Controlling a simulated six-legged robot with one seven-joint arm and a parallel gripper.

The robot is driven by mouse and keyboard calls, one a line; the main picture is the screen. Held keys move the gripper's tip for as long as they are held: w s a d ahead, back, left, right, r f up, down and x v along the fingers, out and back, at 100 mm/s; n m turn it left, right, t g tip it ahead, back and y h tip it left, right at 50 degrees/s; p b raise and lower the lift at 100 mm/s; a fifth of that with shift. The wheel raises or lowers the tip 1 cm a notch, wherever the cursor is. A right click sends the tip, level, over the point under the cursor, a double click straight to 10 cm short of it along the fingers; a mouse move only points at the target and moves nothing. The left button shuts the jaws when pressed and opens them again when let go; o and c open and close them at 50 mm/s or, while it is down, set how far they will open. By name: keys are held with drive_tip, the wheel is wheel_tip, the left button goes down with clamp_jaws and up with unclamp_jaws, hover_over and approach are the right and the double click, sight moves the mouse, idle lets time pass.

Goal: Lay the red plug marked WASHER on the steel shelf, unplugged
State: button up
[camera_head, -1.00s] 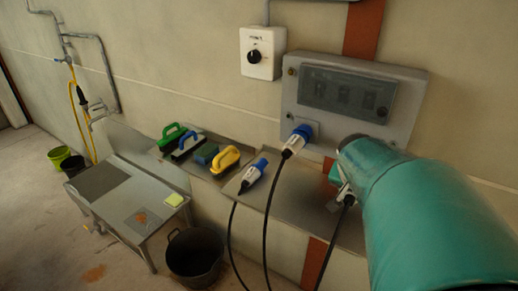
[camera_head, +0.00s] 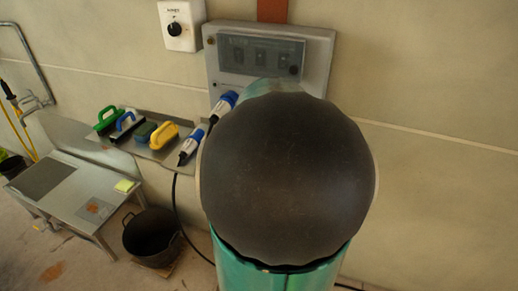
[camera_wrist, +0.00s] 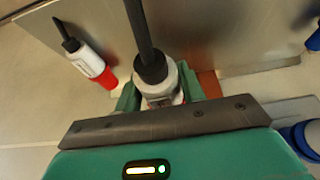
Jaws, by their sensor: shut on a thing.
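In the wrist view, my gripper (camera_wrist: 158,92) is shut on a pale plug (camera_wrist: 166,86) with a black cable running up from it. Its front end is hidden between the jaws, and I cannot read a marking. A white plug with a red end (camera_wrist: 88,60) is at upper left, apart from my gripper; its label is unreadable, and I cannot tell whether it is plugged in. The steel shelf (camera_wrist: 230,35) spans the upper part of the wrist view. In the head view my arm hides the gripper, the held plug and the shelf's right part.
In the head view, the grey socket panel (camera_head: 322,50) has a blue plug (camera_head: 224,103) at its lower left. Another blue plug (camera_head: 192,142) lies on the shelf beside several brushes (camera_head: 129,124). A black tub (camera_head: 150,235) stands below. A rotary switch (camera_head: 181,25) is on the wall.

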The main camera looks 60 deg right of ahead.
drive_tip(key=shift+s+d+f, duration=0.15)
drive_tip(key=shift+s, duration=0.1)
drive_tip(key=shift+w+f, duration=0.2)
drive_tip(key=shift+f, duration=0.35)
drive_tip(key=shift+s+f, duration=0.1)
drive_tip(key=shift+f, duration=4)
drive_tip(key=o, duration=1.2)
drive_tip(key=v, duration=1.4)
